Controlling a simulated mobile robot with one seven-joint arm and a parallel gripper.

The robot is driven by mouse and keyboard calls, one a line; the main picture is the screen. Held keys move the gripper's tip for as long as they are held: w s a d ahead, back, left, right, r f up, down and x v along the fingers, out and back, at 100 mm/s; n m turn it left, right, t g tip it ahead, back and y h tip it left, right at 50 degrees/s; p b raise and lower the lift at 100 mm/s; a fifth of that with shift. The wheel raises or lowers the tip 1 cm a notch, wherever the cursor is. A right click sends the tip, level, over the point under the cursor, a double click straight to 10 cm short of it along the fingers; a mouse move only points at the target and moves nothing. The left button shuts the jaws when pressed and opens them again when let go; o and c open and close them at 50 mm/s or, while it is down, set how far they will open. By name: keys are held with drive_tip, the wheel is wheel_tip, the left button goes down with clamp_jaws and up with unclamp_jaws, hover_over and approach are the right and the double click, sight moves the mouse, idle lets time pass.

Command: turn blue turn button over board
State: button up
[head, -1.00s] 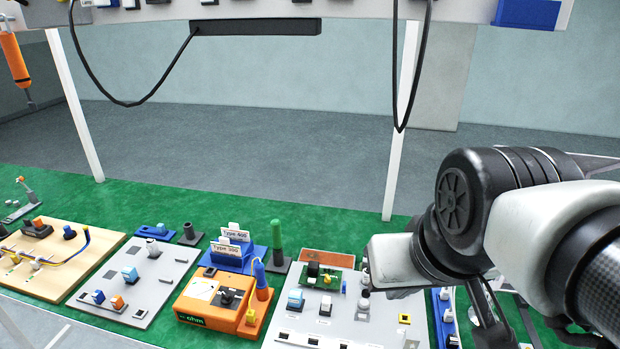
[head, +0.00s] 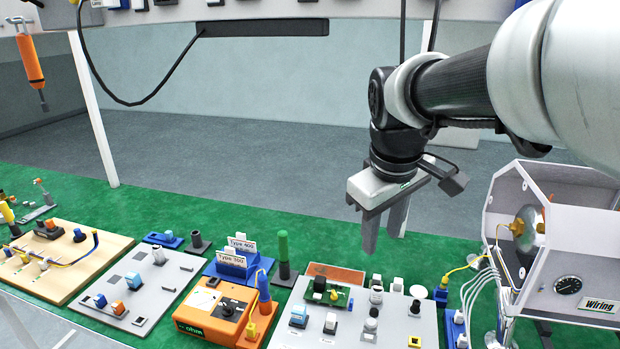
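Several blue parts show in the head view, and I cannot tell for sure which is the blue turn button. A dark blue knob (head: 80,235) sits on the wooden board (head: 105,258) at the left. A light blue button (head: 299,312) is on the right grey board (head: 350,335). Another light blue button (head: 134,280) and a small blue one (head: 100,300) are on the left grey board (head: 165,297). My gripper (head: 371,235) points down above the far side of the right grey board, apart from every button. Its finger opening is not clear from this side.
An orange meter (head: 205,312) and blue card holder (head: 236,262) stand between the grey boards. A dark green cylinder (head: 283,250) rises beside them. A white-framed machine (head: 560,250) stands at the right. A rack with hanging cables (head: 165,90) spans the top.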

drive_tip(key=w+f+n+g+b, duration=0.2)
drive_tip(key=w+f+n, duration=0.3)
drive_tip(key=w+f, duration=0.55)
drive_tip(key=n+g+b, duration=0.1)
drive_tip(key=n+b, duration=0.1)
drive_tip(key=n, duration=0.1)
approach(351, 300)
drive_tip(key=shift+y, duration=0.4)
drive_tip(key=f, duration=0.5)
drive_tip(key=f+b, duration=0.1)
drive_tip(key=f, duration=0.2)
drive_tip(key=shift+w+d, duration=0.1)
drive_tip(key=shift+d, duration=0.3)
clamp_jaws()
